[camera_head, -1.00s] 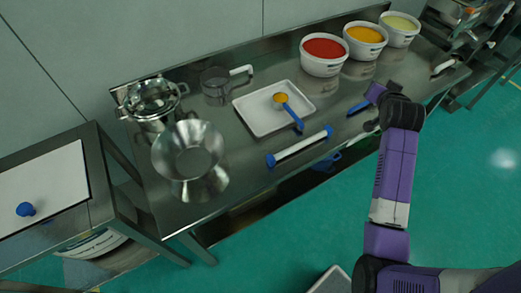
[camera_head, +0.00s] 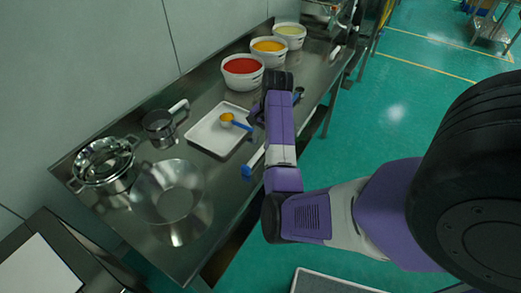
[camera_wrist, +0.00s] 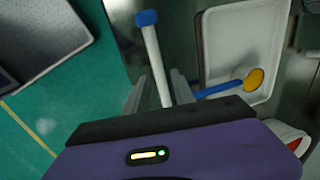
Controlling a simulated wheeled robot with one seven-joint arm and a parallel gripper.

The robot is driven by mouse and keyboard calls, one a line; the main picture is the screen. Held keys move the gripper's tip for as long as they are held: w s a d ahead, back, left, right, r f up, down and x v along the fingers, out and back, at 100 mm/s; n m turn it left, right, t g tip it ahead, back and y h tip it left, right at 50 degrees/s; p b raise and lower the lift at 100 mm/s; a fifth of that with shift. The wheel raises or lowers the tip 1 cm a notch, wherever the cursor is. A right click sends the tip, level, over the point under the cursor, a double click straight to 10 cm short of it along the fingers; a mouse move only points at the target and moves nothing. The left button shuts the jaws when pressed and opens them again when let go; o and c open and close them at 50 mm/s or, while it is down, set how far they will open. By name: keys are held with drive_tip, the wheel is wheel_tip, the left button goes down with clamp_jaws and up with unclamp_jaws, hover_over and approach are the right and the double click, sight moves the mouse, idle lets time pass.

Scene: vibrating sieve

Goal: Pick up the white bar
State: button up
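The white bar (camera_head: 256,157) with blue ends lies near the front edge of the steel table. In the head view its far part is hidden behind my arm. In the wrist view the white bar (camera_wrist: 153,55) runs down from its blue end between the two fingers of my gripper (camera_wrist: 158,92). My gripper is open, with a finger on either side of the bar in the picture. I cannot tell how far above the bar the fingers are. No contact is visible.
A white tray (camera_head: 203,139) with a blue-handled yellow scoop (camera_head: 236,123) lies close beside the bar. Tubs of red (camera_head: 242,72), orange and pale yellow stand at the back.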

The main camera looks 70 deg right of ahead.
sight(258, 154)
drive_tip(key=shift+w+a+f+p, duration=0.1)
drive_tip(key=shift+w+f+p, duration=0.1)
drive_tip(key=shift+f, duration=0.9)
drive_tip(key=shift+w+a+f+p, duration=0.1)
drive_tip(key=shift+w+f+p, duration=0.05)
drive_tip(key=shift+f, duration=1)
drive_tip(key=shift+w+a+f+p, duration=0.1)
drive_tip(key=shift+w+f+p, duration=0.1)
drive_tip(key=shift+f, duration=0.9)
clamp_jaws()
